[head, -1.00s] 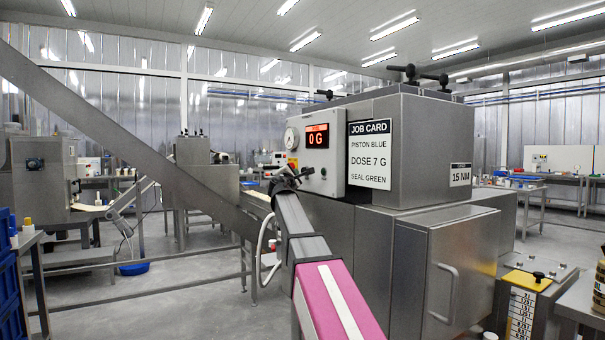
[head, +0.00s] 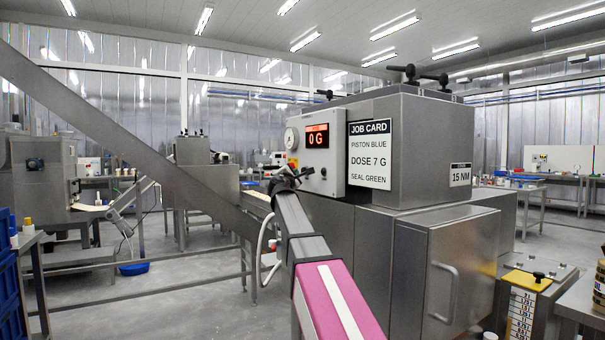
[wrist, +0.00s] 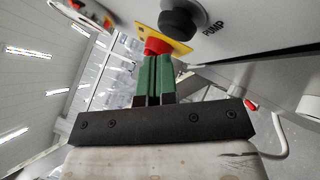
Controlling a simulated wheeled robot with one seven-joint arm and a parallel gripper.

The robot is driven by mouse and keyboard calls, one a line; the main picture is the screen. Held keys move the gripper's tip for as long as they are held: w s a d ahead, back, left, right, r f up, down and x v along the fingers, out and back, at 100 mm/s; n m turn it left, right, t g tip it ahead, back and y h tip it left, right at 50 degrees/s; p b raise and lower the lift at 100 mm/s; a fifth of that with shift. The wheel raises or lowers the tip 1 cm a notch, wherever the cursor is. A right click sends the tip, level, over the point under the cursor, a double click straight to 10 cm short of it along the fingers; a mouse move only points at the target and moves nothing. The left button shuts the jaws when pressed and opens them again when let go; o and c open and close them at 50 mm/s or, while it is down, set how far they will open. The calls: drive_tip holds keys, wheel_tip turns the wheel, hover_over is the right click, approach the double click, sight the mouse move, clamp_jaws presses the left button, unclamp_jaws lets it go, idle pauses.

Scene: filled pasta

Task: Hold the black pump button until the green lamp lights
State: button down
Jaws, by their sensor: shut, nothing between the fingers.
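The black pump button (wrist: 178,22) is a round black knob on the panel in the wrist view, beside the word PUMP. My gripper (wrist: 155,58) is shut and empty. Its green fingertips point at the panel and overlap the edge of a red button (wrist: 158,44) on a yellow plate, just below the black button in the picture. I cannot tell whether they touch anything. In the head view my gripper (head: 284,177) is in front of the control box (head: 333,183) and hides part of it. I make out no lit green lamp.
The box carries a red display reading 0 G (head: 317,136) and a round gauge (head: 291,138). A job card (head: 369,155) is on the machine beside it. A slanted metal beam (head: 120,130) crosses the left. A yellow-topped stand (head: 525,281) is at the right.

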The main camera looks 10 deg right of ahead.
drive_tip(key=shift+d, duration=0.15)
idle(0.7)
drive_tip(key=shift+w+d, duration=0.15)
drive_tip(key=shift+d, duration=0.1)
drive_tip(key=shift+w+d, duration=0.1)
drive_tip(key=shift+d, duration=0.3)
idle(5.2)
drive_tip(key=shift+a, duration=0.15)
idle(0.8)
drive_tip(key=shift+s+a, duration=0.25)
drive_tip(key=shift+a, duration=0.4)
